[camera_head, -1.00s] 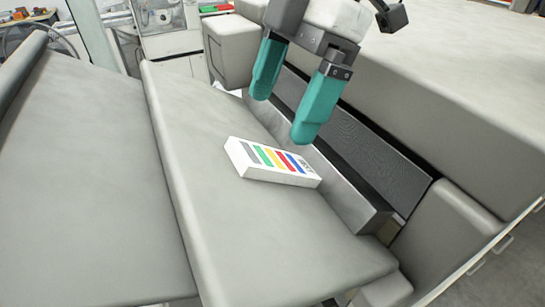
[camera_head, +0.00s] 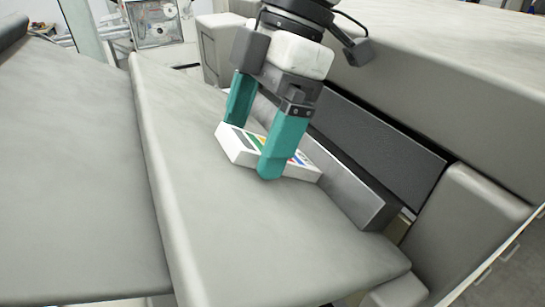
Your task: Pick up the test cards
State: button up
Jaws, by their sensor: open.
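The test cards (camera_head: 236,151) are a white box-like pack with coloured stripes on top, lying flat on the grey machine surface beside a low metal ledge. My gripper (camera_head: 254,150) is open, with its two teal fingers pointing down at the pack. The nearer finger is in front of the pack's near side and hides part of the stripes. The other finger is at the pack's far side, its tip hidden behind the pack. I cannot tell whether either finger touches it.
A large grey machine body rises at the right. The grey surface (camera_head: 240,235) in front of and left of the pack is clear.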

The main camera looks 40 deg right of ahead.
jog(key=c, duration=1.2)
jog(key=shift+r, duration=0.15)
